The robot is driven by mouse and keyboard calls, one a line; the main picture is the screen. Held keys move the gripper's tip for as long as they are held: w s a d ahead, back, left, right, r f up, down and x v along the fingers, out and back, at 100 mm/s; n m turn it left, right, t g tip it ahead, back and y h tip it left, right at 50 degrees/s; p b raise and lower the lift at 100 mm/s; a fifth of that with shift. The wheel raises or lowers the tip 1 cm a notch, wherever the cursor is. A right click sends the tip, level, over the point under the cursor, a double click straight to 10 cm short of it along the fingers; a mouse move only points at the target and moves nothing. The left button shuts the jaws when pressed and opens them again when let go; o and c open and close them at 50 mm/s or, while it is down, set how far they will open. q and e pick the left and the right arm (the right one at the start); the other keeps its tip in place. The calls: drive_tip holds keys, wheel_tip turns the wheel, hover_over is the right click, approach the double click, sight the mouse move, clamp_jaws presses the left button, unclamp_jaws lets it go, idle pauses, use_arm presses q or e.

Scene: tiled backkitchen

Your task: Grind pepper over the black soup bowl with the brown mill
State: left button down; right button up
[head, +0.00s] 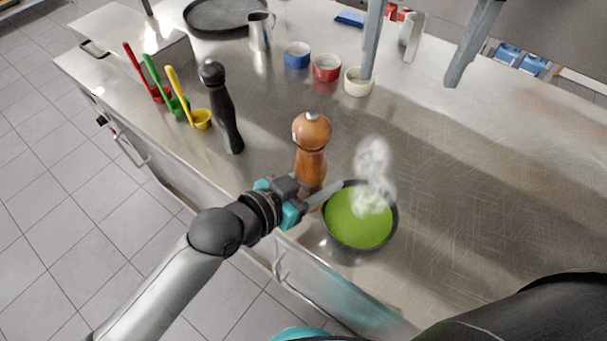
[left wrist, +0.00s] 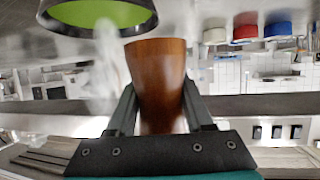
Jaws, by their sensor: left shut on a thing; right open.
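The brown mill (head: 311,150) has a round wooden head and stands upright just left of and behind the black soup bowl (head: 394,226). My left gripper (head: 316,191) is shut around the mill's lower body. In the left wrist view, its fingers (left wrist: 158,92) press on both sides of the mill (left wrist: 156,62), and the bowl (left wrist: 148,22) is close beside. I cannot tell whether the mill's base touches the counter. The bowl holds green soup, and pale steam rises from it. My right gripper is not in view.
A black mill (head: 222,110) stands to the left, near red, green and yellow scoops (head: 202,119). Blue (head: 297,56), red (head: 327,68) and cream (head: 357,84) small bowls, a metal jug (head: 260,32) and a dark pan (head: 222,14) sit behind. The counter right of the bowl is clear.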

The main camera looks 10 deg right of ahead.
use_arm(q)
drive_tip(key=shift+s+d+f, duration=0.15)
drive_tip(key=shift+s+d, duration=0.3)
drive_tip(key=shift+d, duration=1.2)
drive_tip(key=shift+s+d+f, duration=0.15)
drive_tip(key=shift+s+d, duration=0.25)
drive_tip(key=shift+d, duration=1.25)
drive_tip(key=shift+s+d+f, duration=0.15)
drive_tip(key=shift+s+d, duration=0.3)
drive_tip(key=shift+d, duration=1.2)
use_arm(e)
drive_tip(key=n, duration=0.8)
wheel_tip(320, 180, down, 8)
drive_tip(key=shift+f, duration=0.15)
drive_tip(key=shift+f, duration=2)
drive_tip(key=shift+c, duration=0.2)
